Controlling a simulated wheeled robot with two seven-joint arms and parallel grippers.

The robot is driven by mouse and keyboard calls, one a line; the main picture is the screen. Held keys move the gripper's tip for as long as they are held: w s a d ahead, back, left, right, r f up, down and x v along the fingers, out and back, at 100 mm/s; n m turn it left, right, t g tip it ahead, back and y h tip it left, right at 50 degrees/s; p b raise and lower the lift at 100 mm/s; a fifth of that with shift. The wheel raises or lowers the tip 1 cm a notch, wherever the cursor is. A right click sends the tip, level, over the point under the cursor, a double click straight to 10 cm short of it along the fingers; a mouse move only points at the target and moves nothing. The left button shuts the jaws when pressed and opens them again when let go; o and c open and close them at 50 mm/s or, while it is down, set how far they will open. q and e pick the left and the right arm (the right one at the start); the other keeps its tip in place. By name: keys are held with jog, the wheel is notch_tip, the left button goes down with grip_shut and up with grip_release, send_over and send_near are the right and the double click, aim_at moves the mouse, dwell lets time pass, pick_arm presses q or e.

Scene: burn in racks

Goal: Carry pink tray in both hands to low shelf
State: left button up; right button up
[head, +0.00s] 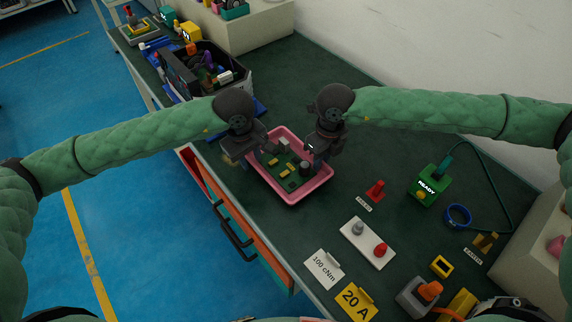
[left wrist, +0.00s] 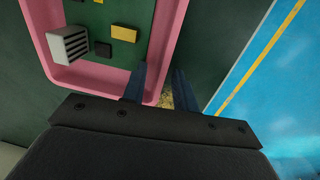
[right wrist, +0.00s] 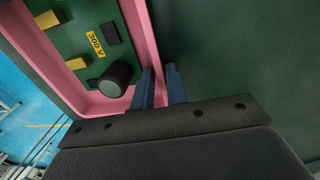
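The pink tray (head: 316,188) sits on the dark green bench top and holds a green circuit board (head: 289,170) with small parts. My left gripper (head: 243,160) is at the tray's left wall. In the left wrist view its fingers (left wrist: 160,92) stand on either side of the pink wall, with a gap showing beside it. My right gripper (head: 313,157) is at the tray's right wall. In the right wrist view its fingers (right wrist: 161,88) are close together with the pink wall between them. The low shelf cannot be made out.
A dark bin (head: 205,75) full of parts stands behind the tray. A green READY box (head: 429,184), a white plate (head: 368,243) with two knobs and label cards (head: 325,268) lie right and in front. An open drawer (head: 240,230) juts out at the bench's left edge, beside blue floor.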

pick_arm(q)
grip_shut()
pick_arm(e)
grip_shut()
pick_arm(q)
jog(key=shift+r, duration=0.1)
pick_arm(e)
jog(key=shift+r, duration=0.1)
